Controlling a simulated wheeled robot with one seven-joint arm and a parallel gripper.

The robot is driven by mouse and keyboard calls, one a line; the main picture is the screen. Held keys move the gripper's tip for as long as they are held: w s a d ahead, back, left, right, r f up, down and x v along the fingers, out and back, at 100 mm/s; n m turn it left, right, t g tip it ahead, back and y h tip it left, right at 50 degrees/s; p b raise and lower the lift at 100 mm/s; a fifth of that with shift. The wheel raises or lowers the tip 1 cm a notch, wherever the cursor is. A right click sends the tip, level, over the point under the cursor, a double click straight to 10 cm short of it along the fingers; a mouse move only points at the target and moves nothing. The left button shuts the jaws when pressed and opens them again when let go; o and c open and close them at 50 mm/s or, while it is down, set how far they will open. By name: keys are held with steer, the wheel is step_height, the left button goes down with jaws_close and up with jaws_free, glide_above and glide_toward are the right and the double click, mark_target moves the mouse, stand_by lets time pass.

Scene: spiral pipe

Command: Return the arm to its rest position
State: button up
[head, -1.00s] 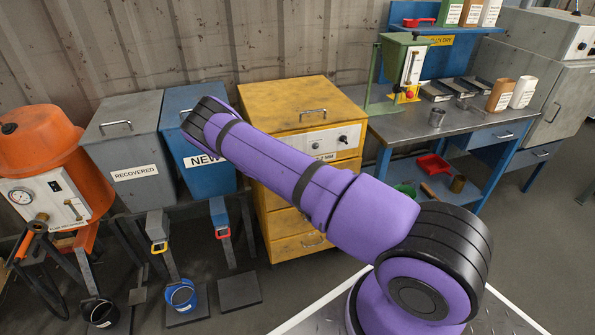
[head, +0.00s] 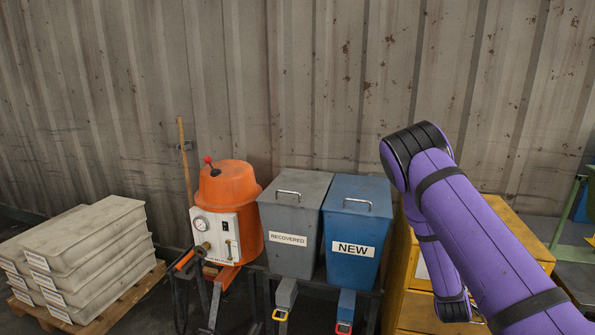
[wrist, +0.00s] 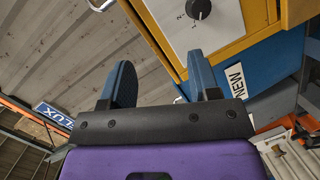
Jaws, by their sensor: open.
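My purple arm reaches in from the lower right of the head view, its black elbow joint high in front of the corrugated wall and its forearm hanging down in front of the yellow cabinet (head: 527,236). My gripper is hidden in the head view. In the wrist view my gripper (wrist: 160,85) shows two blue-grey fingers standing apart on a dark mount. Nothing is between the fingers. A yellow cabinet with a white panel and black knob (wrist: 198,10) is beyond the fingers.
An orange machine (head: 228,215), a grey RECOVERED bin (head: 291,225) and a blue NEW bin (head: 355,235) stand along the wall. Part of a green stand (head: 567,215) shows at the right edge.

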steer(key=s+a+r+m+g+y, duration=0.2)
steer(key=s+a+r+m, duration=0.1)
steer(key=r, duration=0.6)
steer(key=s+a+r+m+g+y, duration=0.1)
steer(key=s+a+r+m+y, duration=0.2)
steer(key=r, duration=0.6)
steer(key=s+a+r+m+g+y, duration=0.15)
steer(key=s+a+r, duration=0.25)
steer(key=r, duration=0.5)
steer(key=s+a+r+g, duration=0.1)
steer(key=s+r, duration=0.2)
steer(key=s, duration=0.6)
steer(key=s+a+r+g, duration=0.2)
steer(key=s+r, duration=0.2)
steer(key=s, duration=0.6)
steer(key=s+a+r+m+g, duration=0.1)
steer(key=s+r, duration=0.3)
steer(key=s, duration=0.5)
steer(key=shift+s+a+r+y, duration=0.25)
steer(key=shift+a+y, duration=0.1)
steer(key=shift+a, duration=0.3)
